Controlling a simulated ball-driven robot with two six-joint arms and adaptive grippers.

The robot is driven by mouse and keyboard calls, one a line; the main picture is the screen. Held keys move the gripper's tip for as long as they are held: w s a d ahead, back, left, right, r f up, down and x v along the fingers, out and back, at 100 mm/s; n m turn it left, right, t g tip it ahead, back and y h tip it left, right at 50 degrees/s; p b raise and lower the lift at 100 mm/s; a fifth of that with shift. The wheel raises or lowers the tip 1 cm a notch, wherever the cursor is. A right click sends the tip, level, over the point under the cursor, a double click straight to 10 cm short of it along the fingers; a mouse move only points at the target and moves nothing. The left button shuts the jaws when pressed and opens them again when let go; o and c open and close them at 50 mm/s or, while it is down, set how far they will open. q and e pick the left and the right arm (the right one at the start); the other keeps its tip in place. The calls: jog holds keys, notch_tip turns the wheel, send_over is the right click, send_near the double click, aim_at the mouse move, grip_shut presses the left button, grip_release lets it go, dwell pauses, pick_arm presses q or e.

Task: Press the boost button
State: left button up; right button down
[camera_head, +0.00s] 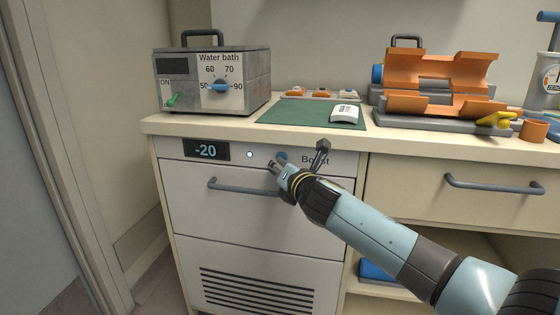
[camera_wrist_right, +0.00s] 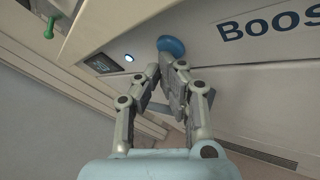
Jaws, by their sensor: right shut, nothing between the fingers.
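The boost button (camera_head: 282,156) is a small blue round button on the freezer's front strip, left of the printed word "Boost". In the right wrist view the blue button (camera_wrist_right: 171,45) shows just beyond the fingertips, with the lettering to its right. My right gripper (camera_head: 274,165) is shut and empty, its tips close to the front strip at the button's lower left. In the wrist view my right gripper (camera_wrist_right: 163,70) has its tips just below the button; I cannot tell whether they touch it. My left gripper is not in view.
A "-20" display (camera_head: 206,150) and a small lit lamp (camera_head: 249,155) are left of the button. A drawer handle (camera_head: 240,187) runs below. On the counter above stand a water bath (camera_head: 175,92), a green mat (camera_head: 285,112) and an orange holder (camera_head: 440,72).

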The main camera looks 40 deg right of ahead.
jog(key=shift+s+a, duration=0.1)
jog(key=shift+a, duration=0.05)
jog(key=shift+s+a, duration=0.7)
jog(key=shift+a, duration=0.15)
jog(key=s+a+p, duration=0.1)
jog(key=s+a, duration=0.2)
jog(key=shift+s+a, duration=0.15)
jog(key=shift+a, duration=0.25)
dwell(0.6)
